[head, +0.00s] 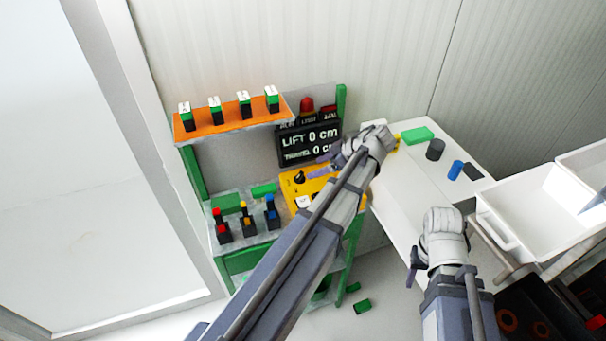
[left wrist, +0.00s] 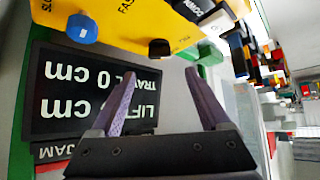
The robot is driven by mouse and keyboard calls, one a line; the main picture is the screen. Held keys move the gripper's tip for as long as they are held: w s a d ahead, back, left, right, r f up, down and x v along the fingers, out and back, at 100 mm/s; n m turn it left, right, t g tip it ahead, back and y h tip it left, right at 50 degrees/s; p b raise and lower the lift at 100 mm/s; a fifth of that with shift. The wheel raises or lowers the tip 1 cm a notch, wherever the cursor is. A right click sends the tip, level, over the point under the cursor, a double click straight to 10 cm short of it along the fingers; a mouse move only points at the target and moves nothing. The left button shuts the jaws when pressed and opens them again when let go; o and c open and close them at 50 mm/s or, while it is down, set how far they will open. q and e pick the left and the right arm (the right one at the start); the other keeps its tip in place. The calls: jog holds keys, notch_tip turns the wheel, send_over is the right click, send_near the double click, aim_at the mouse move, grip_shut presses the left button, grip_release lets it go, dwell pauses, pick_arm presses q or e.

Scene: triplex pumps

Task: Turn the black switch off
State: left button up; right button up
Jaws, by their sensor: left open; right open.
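A yellow control panel (head: 320,186) lies on the green bench, below the black lift display (head: 309,142). A black knob-like switch (head: 299,178) stands on the panel. In the left wrist view a black switch (left wrist: 160,48) sits at the edge of the yellow panel (left wrist: 125,38), just beyond the fingertips. Its exact setting is too small to tell. My left gripper (head: 315,165) is open and empty over the panel; its fingers (left wrist: 160,74) are apart from the switch. My left arm hides part of the panel. My right gripper (head: 438,272) is open and empty, to the right.
A blue knob (left wrist: 82,28) is beside the switch. Red, yellow and blue-topped black items (head: 246,218) stand on the bench. An orange shelf (head: 232,118) above holds several green-and-black items. A white table (head: 402,200) and white bins (head: 520,215) are at right.

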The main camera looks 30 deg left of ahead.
aim_at(299, 175)
pick_arm(q)
jog(key=b+x, duration=0.5)
jog(key=x, duration=0.2)
jog(key=shift+f, duration=0.25)
jog(key=shift+a, duration=0.25)
jog(key=shift+s, duration=0.1)
grip_shut()
